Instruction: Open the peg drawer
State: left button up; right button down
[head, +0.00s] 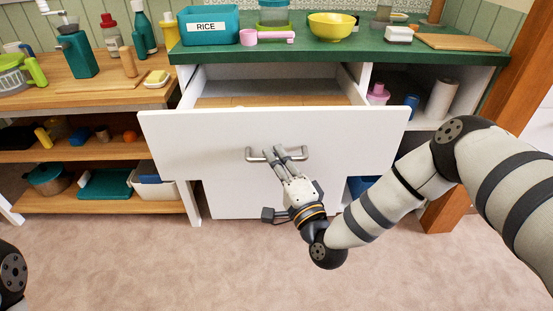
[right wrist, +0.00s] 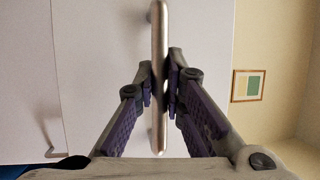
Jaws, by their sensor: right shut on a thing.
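The peg drawer (head: 200,145) is a wide white drawer under the green counter, pulled well out; its wooden-coloured inside shows behind the front. A metal bar handle (head: 252,155) is fixed across the middle of its front. My right gripper (head: 284,153) is at the handle, its fingers around the bar. In the right wrist view the two fingers close on the handle (right wrist: 159,40) from both sides. The drawer's contents cannot be made out. My left gripper is not in view; only a dark part of my left arm shows at the lower left.
The green counter (head: 345,52) above holds a blue RICE bin (head: 210,27), a yellow bowl (head: 332,26) and a pink scoop (head: 262,37). A wooden shelf unit (head: 90,150) stands at left. An orange-brown post (head: 518,80) stands at right. The carpet in front is clear.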

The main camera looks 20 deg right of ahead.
jog(key=c, duration=1.7)
grip_release()
jog(key=shift+o, duration=0.2)
jog(key=v, duration=1.2)
jog(key=shift+f, duration=0.1)
